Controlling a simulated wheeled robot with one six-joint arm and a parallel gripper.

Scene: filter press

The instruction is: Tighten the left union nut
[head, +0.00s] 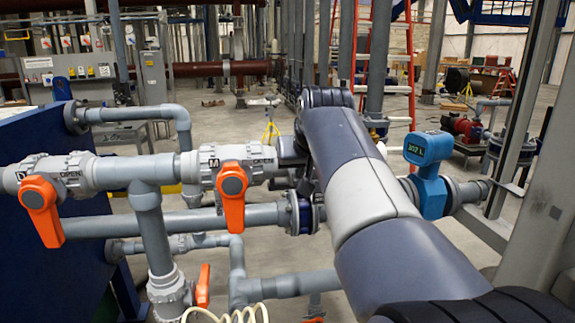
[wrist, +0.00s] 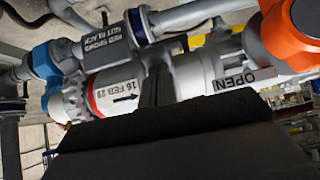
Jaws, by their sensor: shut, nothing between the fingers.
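Two grey valves with orange handles sit on the upper pipe in the head view: the left valve (head: 62,170) and the right valve (head: 215,160). A ribbed grey collar, like a union nut (wrist: 75,100), shows at the left in the wrist view, beside a red band with a date label. I cannot tell whether it is the left union nut. My gripper (wrist: 156,84) is a dark shape at the bottom centre of the wrist view, its narrow tip in front of the pale valve body. It is shut and empty. In the head view my arm hides it.
A lower pipe (head: 180,225) runs under the valves. A blue meter (head: 430,160) stands right of my arm. A blue panel (head: 55,240) stands at the left. In the wrist view an orange handle (wrist: 297,30) is close at the upper right.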

